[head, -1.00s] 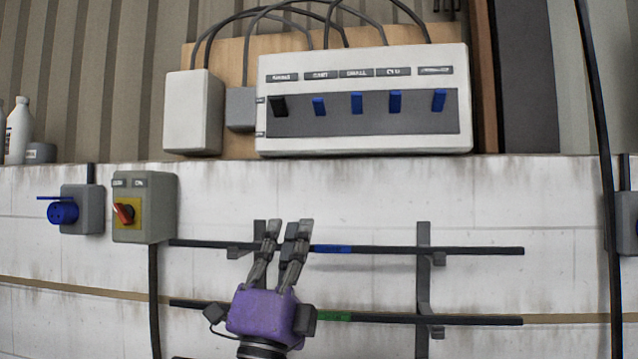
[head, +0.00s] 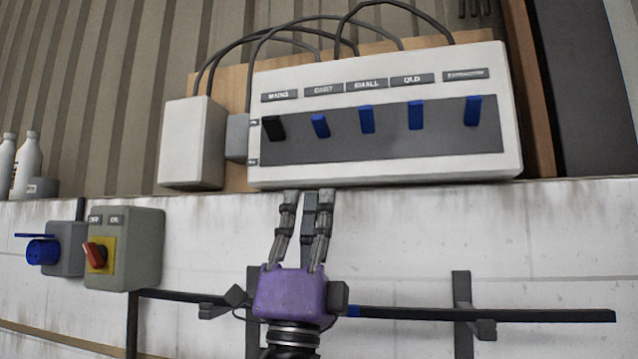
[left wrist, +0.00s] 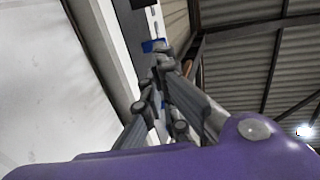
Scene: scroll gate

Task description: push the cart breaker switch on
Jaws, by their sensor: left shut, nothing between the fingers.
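The breaker box (head: 400,167) is a white panel with a dark recessed strip on the wall. Its CART switch (head: 320,125) is the blue lever second from the left, under the CART label (head: 324,90). It looks a little shorter than the other blue levers; I cannot tell for sure which position it is in. My left gripper (head: 306,200) is shut and empty, fingers pointing up, just below the box's lower edge and below the CART switch, apart from it. In the left wrist view, my fingertips (left wrist: 156,68) are near a blue lever (left wrist: 153,46); which one is unclear.
A black MAINS lever (head: 272,128) is left of CART, and a blue SMALL lever (head: 367,120) is right of it. A grey box (head: 192,143) adjoins on the left. A rotary switch (head: 97,255) and a dark rail (head: 540,315) are lower on the wall.

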